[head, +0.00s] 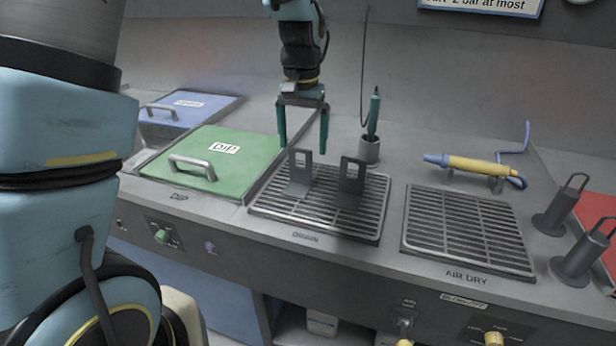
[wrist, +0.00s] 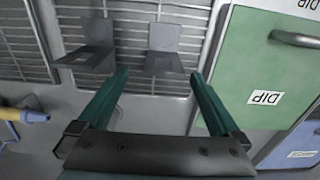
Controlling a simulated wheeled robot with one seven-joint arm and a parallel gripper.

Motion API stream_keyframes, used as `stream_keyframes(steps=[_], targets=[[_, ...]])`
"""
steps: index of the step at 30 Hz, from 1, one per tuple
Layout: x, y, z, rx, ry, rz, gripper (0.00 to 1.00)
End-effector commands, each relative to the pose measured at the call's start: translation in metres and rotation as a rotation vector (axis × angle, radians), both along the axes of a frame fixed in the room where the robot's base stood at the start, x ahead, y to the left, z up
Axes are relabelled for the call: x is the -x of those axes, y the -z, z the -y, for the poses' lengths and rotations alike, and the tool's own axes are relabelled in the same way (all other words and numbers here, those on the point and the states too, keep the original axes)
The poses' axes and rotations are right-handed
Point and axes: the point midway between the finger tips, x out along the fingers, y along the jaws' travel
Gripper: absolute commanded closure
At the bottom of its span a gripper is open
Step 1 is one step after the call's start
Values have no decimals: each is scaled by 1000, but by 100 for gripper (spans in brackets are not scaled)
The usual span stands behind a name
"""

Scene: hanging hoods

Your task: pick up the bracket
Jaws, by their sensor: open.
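Two dark grey L-shaped brackets, each with a cut-out in its upright plate, stand on the drain grate (head: 310,222): a left bracket (head: 300,182) and a right bracket (head: 350,184). I cannot tell which one the task means. My gripper (head: 303,148) points down with its teal fingers open and empty, above and behind the left bracket in the head view. In the wrist view the left bracket (wrist: 163,62) lies just beyond and between the fingertips (wrist: 159,73). The right bracket (wrist: 90,57) is outside them, to the left. Neither is visibly touched.
A green DIP lid (head: 215,160) with a handle is left of the grate, a blue lid (head: 190,108) behind it. A teal tool in a holder (head: 370,149) stands behind. A bare air-dry grate (head: 468,232), a yellow-blue tool (head: 478,166) and dark holders (head: 560,208) are right.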

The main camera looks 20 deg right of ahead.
Motion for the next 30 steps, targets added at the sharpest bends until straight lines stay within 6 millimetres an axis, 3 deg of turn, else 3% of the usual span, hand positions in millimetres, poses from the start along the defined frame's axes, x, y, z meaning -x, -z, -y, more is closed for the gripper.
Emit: stream_keyframes(steps=[3,11,19,28,30], targets=[[0,17,0,-2,1,-2,0],[0,36,-2,-2,1,-2,0],[-1,73,-5,-2,0,-2,0],[-1,80,-5,0,0,0,0],[-1,80,-5,0,0,0,6]])
